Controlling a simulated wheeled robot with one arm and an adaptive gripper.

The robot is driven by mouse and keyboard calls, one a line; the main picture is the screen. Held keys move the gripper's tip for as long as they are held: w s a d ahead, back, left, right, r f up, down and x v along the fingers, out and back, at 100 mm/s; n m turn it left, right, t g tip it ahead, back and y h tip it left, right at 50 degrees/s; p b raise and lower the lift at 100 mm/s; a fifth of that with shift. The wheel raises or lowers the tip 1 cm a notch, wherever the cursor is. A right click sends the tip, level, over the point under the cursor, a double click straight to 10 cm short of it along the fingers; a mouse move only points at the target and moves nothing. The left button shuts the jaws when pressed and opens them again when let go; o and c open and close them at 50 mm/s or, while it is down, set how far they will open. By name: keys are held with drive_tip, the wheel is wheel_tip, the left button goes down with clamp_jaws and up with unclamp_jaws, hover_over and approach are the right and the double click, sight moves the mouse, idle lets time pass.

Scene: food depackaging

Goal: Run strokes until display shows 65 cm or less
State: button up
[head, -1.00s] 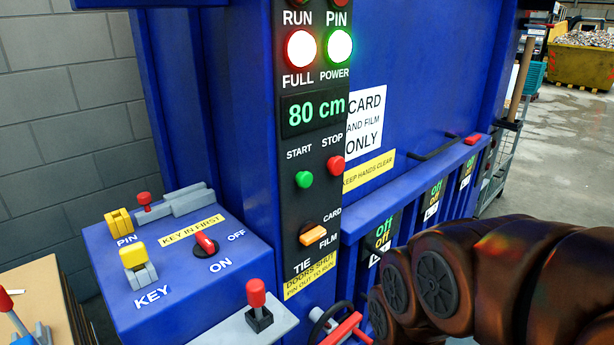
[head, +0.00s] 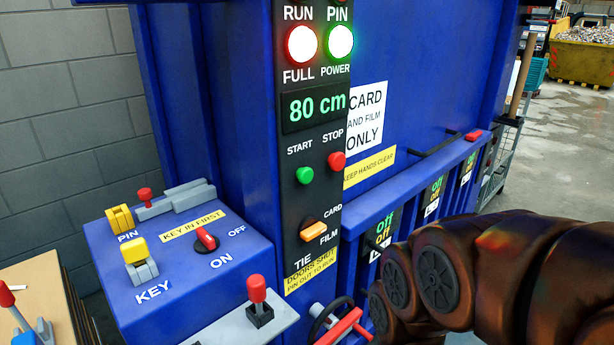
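The display (head: 313,107) on the black control panel reads 80 cm in green. Below it are the green START button (head: 304,175) and the red STOP button (head: 336,161). The red FULL lamp (head: 301,44) and green POWER lamp (head: 340,42) glow; the RUN and PIN lamps are cut off at the top edge and look dark. An orange CARD/FILM switch (head: 314,231) sits lower. The red knob (head: 206,239) of the key switch is on the blue box, between ON and OFF labels. My arm enters at the lower right; my gripper is out of view.
A yellow-handled key (head: 135,250) and a yellow pin piece (head: 120,217) are on the box at left. A red-knobbed lever (head: 257,290) and a red-and-black handwheel (head: 338,328) stand below the panel. A blue ledge (head: 410,185) juts out right of the panel.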

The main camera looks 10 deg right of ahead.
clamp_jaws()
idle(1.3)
